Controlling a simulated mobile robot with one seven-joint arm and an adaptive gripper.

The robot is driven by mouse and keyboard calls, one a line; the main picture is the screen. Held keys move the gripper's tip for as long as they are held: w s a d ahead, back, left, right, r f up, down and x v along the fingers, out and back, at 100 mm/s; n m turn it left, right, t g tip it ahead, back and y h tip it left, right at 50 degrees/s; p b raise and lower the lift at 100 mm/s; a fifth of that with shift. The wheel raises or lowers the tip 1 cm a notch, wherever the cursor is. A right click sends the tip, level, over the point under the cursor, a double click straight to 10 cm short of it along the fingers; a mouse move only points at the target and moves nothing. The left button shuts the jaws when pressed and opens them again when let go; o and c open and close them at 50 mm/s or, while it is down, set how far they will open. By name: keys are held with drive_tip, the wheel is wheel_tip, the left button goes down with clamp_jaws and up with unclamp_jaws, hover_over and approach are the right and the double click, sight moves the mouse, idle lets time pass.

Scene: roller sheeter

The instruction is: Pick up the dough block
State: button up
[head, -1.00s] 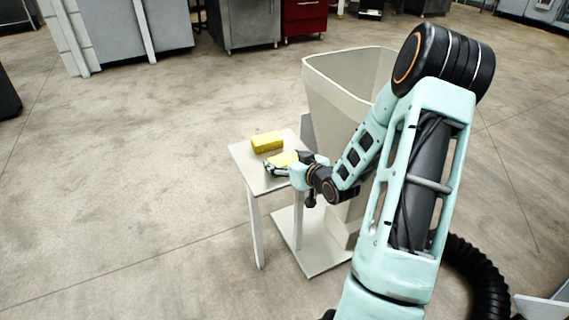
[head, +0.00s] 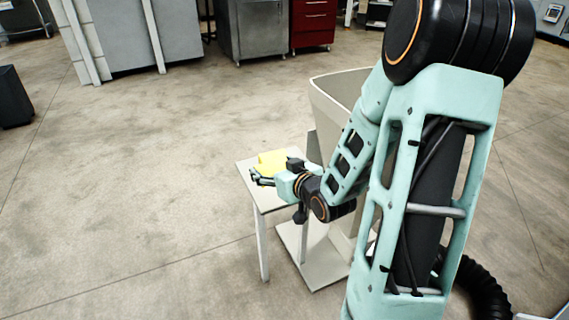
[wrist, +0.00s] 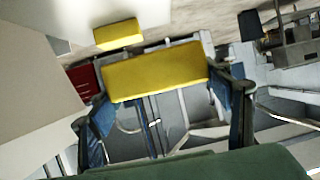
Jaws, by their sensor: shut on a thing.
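A yellow dough block (wrist: 155,74) sits between the two fingers of my gripper (wrist: 158,92) in the wrist view, with a finger at each end. My gripper is shut on it. In the head view the two blocks cannot be clearly told apart.
A tall beige hopper (head: 328,103) stands right beside the table, close to my arm and partly hidden by it. A grey cabinet (head: 256,28) and a red drawer unit (head: 312,22) stand at the back. The floor (head: 130,170) to the left is open.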

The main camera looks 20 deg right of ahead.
drive_tip(key=s+a+r+p, duration=0.1)
drive_tip(key=p, duration=0.3)
drive_tip(key=a+p, duration=0.1)
drive_tip(key=p, duration=0.4)
drive_tip(key=s+a+r+p, duration=0.1)
drive_tip(key=a+p, duration=0.1)
drive_tip(key=p, duration=0.3)
drive_tip(key=shift+s+r, duration=0.3)
drive_tip(key=shift+p, duration=0.3)
